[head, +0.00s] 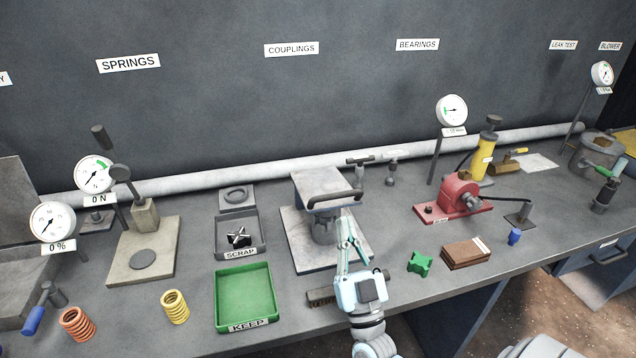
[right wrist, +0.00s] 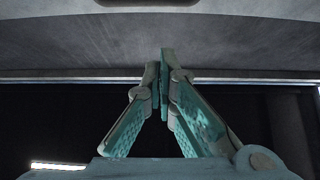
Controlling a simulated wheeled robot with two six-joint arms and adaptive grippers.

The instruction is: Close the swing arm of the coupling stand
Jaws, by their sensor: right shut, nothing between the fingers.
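The coupling stand (head: 295,262) is on the bench under the COUPLINGS sign, with a worn base plate and a dark round hub (head: 322,231). A flat grey plate with a dark bar handle (head: 335,199) is above the hub; I take it for the swing arm. My right gripper (head: 349,222) is shut and empty, fingertips up, in front of the hub's right side and below the handle. I cannot tell whether it touches the stand. In the right wrist view the closed fingertips (right wrist: 163,60) are against a grey surface. My left gripper is not in view.
Left of the stand are the SCRAP tray (head: 256,248) with a dark part and the green KEEP tray (head: 273,299). On the right are a green coupling piece (head: 420,263), brown blocks (head: 466,254) and a red device (head: 459,193).

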